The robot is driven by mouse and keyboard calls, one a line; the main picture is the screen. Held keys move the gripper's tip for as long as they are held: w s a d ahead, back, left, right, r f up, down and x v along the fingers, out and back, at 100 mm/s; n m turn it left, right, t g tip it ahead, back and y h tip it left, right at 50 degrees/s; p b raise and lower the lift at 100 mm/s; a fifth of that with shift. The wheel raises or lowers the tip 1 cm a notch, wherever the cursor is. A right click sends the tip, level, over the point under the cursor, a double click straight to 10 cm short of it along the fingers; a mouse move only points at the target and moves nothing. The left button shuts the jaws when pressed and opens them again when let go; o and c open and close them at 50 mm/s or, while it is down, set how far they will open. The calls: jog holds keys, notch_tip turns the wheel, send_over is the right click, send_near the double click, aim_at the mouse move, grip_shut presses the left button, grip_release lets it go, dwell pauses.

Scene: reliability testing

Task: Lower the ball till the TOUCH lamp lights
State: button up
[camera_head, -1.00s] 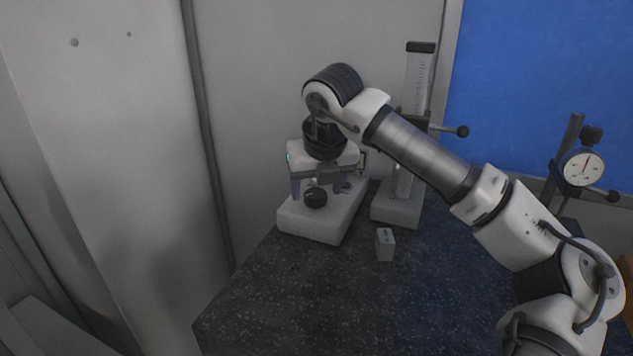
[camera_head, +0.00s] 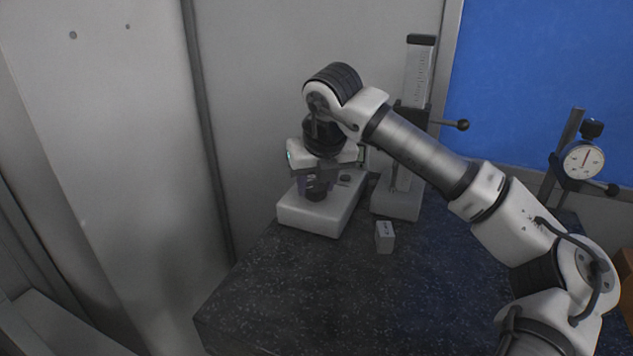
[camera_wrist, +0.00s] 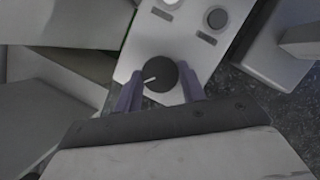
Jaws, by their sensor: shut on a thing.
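A white control box (camera_head: 300,218) stands on the dark bench and carries a round black knob (camera_head: 316,194). In the wrist view the knob (camera_wrist: 160,74) has a white pointer line aimed to the left. My gripper (camera_head: 316,187) reaches down over the box; in the wrist view its two purple-grey fingers (camera_wrist: 161,84) are shut on the knob's sides. Beyond the knob the box top shows a pale round spot (camera_wrist: 171,3) and a dark round spot (camera_wrist: 217,18) with small labels; I cannot read which is the TOUCH lamp. I cannot make out the ball.
A stand (camera_head: 398,205) with a scaled column (camera_head: 420,70) and a black side handle (camera_head: 462,125) is right of the box. A small grey labelled block (camera_head: 385,238) lies in front. A dial gauge (camera_head: 584,160) stands far right. The front bench surface (camera_head: 300,300) is clear.

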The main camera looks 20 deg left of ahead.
jog(key=n+g+y+b, duration=0.1)
jog(key=n+b, duration=0.1)
jog(key=n, duration=0.1)
jog(key=shift+w+d+n, duration=0.1)
jog(key=shift+n, duration=0.3)
jog(key=n+g, duration=0.1)
jog(key=n, duration=0.1)
jog(key=n+g+y, duration=0.1)
jog(key=n, duration=0.2)
jog(key=shift+w+r, duration=0.1)
jog(key=shift+w, duration=0.05)
jog(key=n+g+p, duration=0.1)
jog(key=n, duration=0.2)
jog(key=n+g+p, duration=0.1)
jog(key=n, duration=0.1)
jog(key=shift+w+n, duration=0.15)
jog(key=shift+n, duration=0.25)
jog(key=n, duration=0.2)
jog(key=n+g+h, duration=0.1)
jog(key=n, duration=0.1)
jog(key=shift+w+n+g, duration=0.1)
jog(key=shift+n+g, duration=0.2)
jog(key=shift+n, duration=0.1)
jog(key=o, duration=1)
